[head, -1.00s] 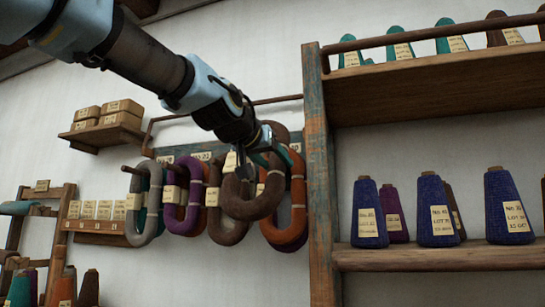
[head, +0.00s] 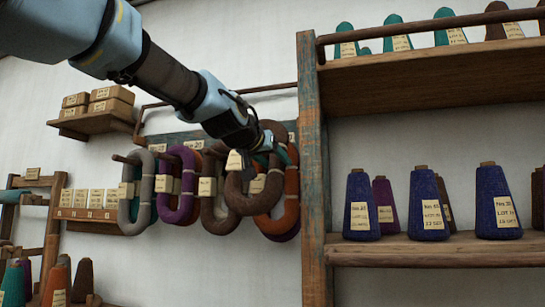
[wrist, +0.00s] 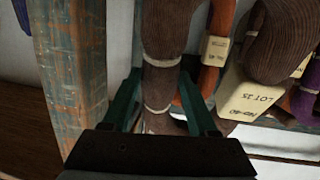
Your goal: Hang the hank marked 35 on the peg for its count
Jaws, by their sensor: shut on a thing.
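My gripper (head: 262,146) is shut on a brown hank (head: 238,190), held in front of the wall pegs near the upright post. In the wrist view my gripper (wrist: 160,95) has its two green fingers on either side of the brown yarn (wrist: 162,60), which has pale ties. A labelled peg rail (head: 192,141) carries a grey hank (head: 145,212), a purple hank (head: 178,215), another brown hank (head: 215,222) and an orange hank (head: 291,190). The held hank partly covers the orange one.
A worn blue-brown post (head: 313,180) stands just right of the hanks; it is close on the left in the wrist view (wrist: 72,70). Shelves with yarn cones (head: 430,205) lie beyond it. A small shelf (head: 90,122) holds boxes at left.

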